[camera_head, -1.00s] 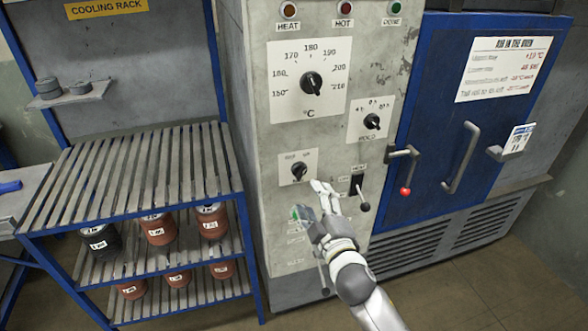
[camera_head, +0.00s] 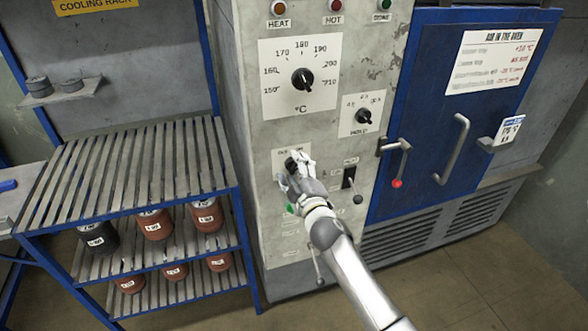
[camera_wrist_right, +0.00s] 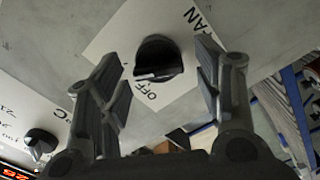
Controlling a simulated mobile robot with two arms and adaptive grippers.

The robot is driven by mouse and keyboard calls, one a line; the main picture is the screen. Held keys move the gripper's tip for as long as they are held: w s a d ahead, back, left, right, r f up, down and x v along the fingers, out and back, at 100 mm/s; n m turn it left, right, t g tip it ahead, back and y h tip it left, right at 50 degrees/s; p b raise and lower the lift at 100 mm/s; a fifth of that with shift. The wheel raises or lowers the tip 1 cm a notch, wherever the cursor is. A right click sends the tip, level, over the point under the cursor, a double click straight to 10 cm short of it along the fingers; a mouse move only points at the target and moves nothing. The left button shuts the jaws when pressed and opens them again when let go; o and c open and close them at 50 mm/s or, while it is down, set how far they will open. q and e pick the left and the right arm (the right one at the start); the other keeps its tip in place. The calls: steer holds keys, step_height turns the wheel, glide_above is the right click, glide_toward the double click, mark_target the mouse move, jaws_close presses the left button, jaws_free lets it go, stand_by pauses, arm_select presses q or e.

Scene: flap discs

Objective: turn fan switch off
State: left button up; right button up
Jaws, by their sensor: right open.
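The fan switch is a black rotary knob (camera_wrist_right: 158,58) on a pale plate (camera_wrist_right: 112,45) lettered FAN and OFF, seen in the right wrist view. A pale mark shows along the knob's lower edge, on the OFF side; its exact setting is hard to tell. In the head view the plate (camera_head: 281,156) is partly covered by my right gripper (camera_head: 296,168). In the wrist view my right gripper (camera_wrist_right: 163,70) is open, with one finger on each side of the knob and gaps between. My left gripper is not in view.
The temperature dial (camera_head: 302,79) and hold dial (camera_head: 364,117) sit above on the grey panel. A black lever switch (camera_head: 348,178) is close to the right. The blue oven door (camera_head: 425,100) has handles. A slatted rack (camera_head: 140,165) with several labelled cans stands left.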

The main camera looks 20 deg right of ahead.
steer(key=c, duration=1)
steer(key=shift+n, duration=0.3)
steer(key=n, duration=0.5)
steer(key=shift+f, duration=0.2)
steer(key=n, duration=0.6)
steer(key=shift+f, duration=0.15)
steer(key=shift+n, duration=0.3)
steer(key=o, duration=1)
